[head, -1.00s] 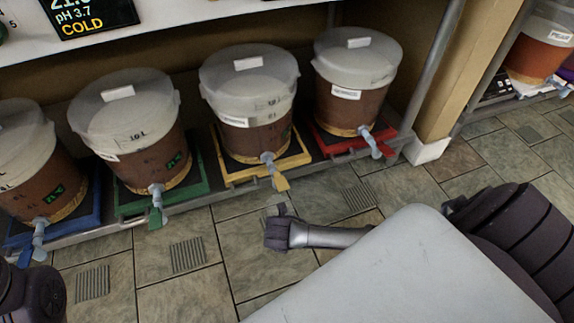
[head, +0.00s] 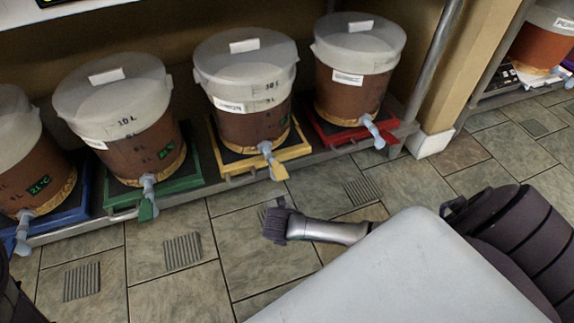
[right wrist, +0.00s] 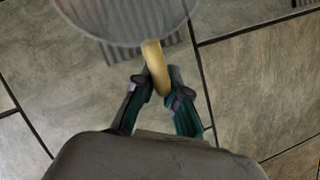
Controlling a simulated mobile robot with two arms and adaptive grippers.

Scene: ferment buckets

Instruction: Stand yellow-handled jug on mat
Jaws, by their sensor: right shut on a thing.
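In the right wrist view my right gripper (right wrist: 162,88) is shut on the yellow handle (right wrist: 155,66) of a jug. The jug's clear, round body (right wrist: 120,18) shows at the top edge, cut off by the frame, with the tiled floor seen through it. The jug is held above the floor. I cannot make out the jug in the head view, where part of my right arm shows over the floor. My left gripper is not in view. I cannot pick out a separate mat for the jug.
Lidded buckets stand on a low rack in coloured trays: blue (head: 75,217), green (head: 192,180), yellow (head: 303,150) and red (head: 402,128). Their taps, such as the yellow-tray one (head: 267,150), stick out over the floor. A post (head: 430,75) stands right.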

